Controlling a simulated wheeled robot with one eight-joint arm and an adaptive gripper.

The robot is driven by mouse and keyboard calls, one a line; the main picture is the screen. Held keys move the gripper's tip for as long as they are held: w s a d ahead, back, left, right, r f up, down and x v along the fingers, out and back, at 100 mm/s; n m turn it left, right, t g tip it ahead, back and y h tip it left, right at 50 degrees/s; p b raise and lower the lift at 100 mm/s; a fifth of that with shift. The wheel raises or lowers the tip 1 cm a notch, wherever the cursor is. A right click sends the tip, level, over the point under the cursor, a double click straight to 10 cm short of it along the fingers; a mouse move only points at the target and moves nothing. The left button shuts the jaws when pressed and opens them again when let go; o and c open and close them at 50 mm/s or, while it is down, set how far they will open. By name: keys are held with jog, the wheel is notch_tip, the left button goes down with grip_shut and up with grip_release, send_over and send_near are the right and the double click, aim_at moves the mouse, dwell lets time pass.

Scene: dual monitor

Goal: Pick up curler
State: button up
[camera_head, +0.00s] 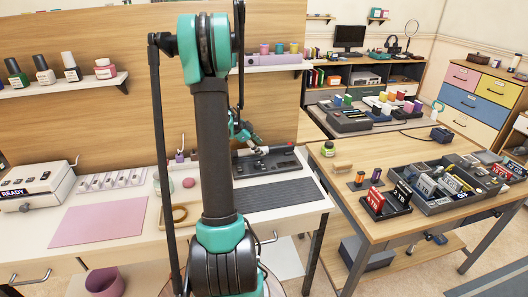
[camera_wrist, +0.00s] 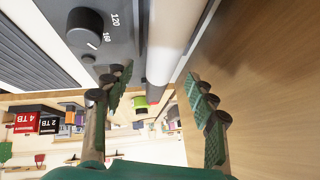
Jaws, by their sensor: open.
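A pale smooth cylinder with a dark lower section, likely the curler (camera_wrist: 172,32), runs down the top middle of the wrist view. It lies beside a dark panel with a black dial (camera_wrist: 92,28) marked 120 and 160. My gripper (camera_wrist: 160,92) is open, with its dark green pads either side of the line of the cylinder. I see no contact between pads and cylinder. In the head view my gripper (camera_head: 243,132) is small, partly hidden by my arm, above the dark station (camera_head: 268,163) on the white desk. The curler's full shape is not clear there.
A wooden panel (camera_head: 80,120) stands close behind the desk. A grey ribbed mat (camera_head: 275,194) lies in front of the station. A pink mat (camera_head: 98,222) lies at left. The wooden table (camera_head: 350,205) at right holds drives and docks.

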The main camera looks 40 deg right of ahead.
jog(key=x, duration=0.2)
jog(key=shift+d+f, duration=0.15)
jog(key=shift+f, duration=0.05)
jog(key=shift+c, duration=0.3)
grip_shut()
